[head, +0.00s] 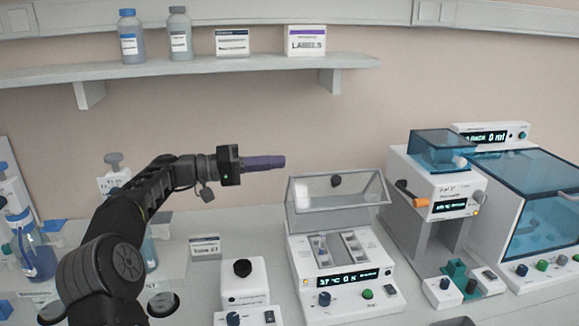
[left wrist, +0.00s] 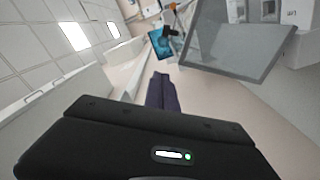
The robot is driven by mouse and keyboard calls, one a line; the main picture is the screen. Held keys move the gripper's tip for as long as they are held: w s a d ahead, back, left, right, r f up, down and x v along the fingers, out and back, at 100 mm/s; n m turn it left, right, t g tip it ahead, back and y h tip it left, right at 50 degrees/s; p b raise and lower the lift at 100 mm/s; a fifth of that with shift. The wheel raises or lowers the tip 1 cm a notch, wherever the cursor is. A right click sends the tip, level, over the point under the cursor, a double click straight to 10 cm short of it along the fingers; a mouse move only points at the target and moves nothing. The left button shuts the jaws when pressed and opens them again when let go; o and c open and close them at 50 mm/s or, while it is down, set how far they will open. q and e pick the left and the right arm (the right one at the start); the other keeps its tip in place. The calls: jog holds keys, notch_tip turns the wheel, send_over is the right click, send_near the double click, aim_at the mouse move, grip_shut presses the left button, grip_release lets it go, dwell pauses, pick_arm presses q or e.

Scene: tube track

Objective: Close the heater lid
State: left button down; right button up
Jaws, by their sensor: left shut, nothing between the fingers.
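The heater (head: 345,279) is a white box with a lit display, standing on the bench right of centre. Tubes sit in the heater's open wells. My left gripper (head: 284,162) is shut and empty, its purple fingers pointing right, above and left of the lid's upper edge and apart from it. In the left wrist view the shut fingers (left wrist: 161,90) show with the grey see-through lid (left wrist: 238,52) beyond them to the right. My right gripper is not in view.
A small white device with a black top (head: 243,280) stands left of the heater. A white machine with a blue cover (head: 438,185) stands to its right, beside a large blue-lidded box (head: 540,205). A shelf (head: 200,69) with bottles and boxes hangs above. Air around the gripper is clear.

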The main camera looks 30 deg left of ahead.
pick_arm(q)
jog(key=d, duration=0.1)
jog(key=p, duration=0.3)
send_over(319, 183)
jog(key=w+a, duration=0.2)
jog(key=shift+a+r, duration=0.2)
jog(key=shift+r, duration=0.05)
jog(key=shift+s+d+f, duration=0.6)
jog(key=shift+f, duration=0.1)
jog(key=shift+s+d+f, duration=0.15)
jog(key=shift+s+d, duration=0.1)
jog(key=shift+s+d+f+p, duration=0.15)
jog(key=shift+d+f+p, duration=0.15)
jog(key=shift+d+f, duration=0.1)
